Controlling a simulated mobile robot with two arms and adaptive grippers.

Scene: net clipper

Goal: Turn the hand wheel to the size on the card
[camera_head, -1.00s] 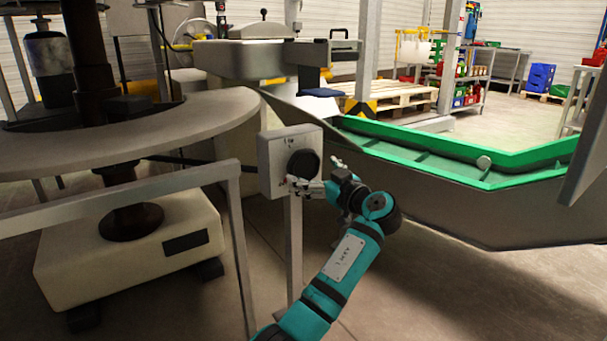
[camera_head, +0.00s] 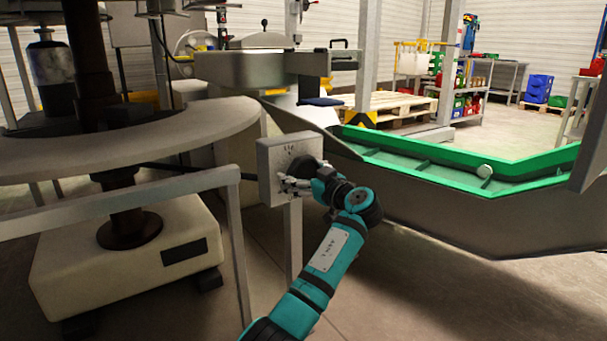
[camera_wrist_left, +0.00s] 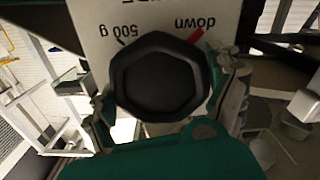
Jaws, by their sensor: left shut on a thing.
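The black hand wheel (camera_wrist_left: 158,78) is a many-sided knob on a pale panel box (camera_head: 280,150), which stands on a post. In the left wrist view the panel (camera_wrist_left: 95,25) shows upside-down print: "500 g" beside a dark mark and "down" beside a red mark (camera_wrist_left: 196,36). My left gripper (camera_head: 298,183) is at the box, shut on the wheel; in the left wrist view its fingers (camera_wrist_left: 168,100) lie on both sides of the rim. In the head view the gripper partly hides the wheel (camera_head: 303,165). I see no card that I can read. My right gripper is out of view.
A round grey table (camera_head: 190,125) and a grey rail (camera_head: 110,203) stand left of the box. A green-lined metal trough (camera_head: 440,215) stands on the right. Bare floor (camera_head: 400,310) lies at the front right.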

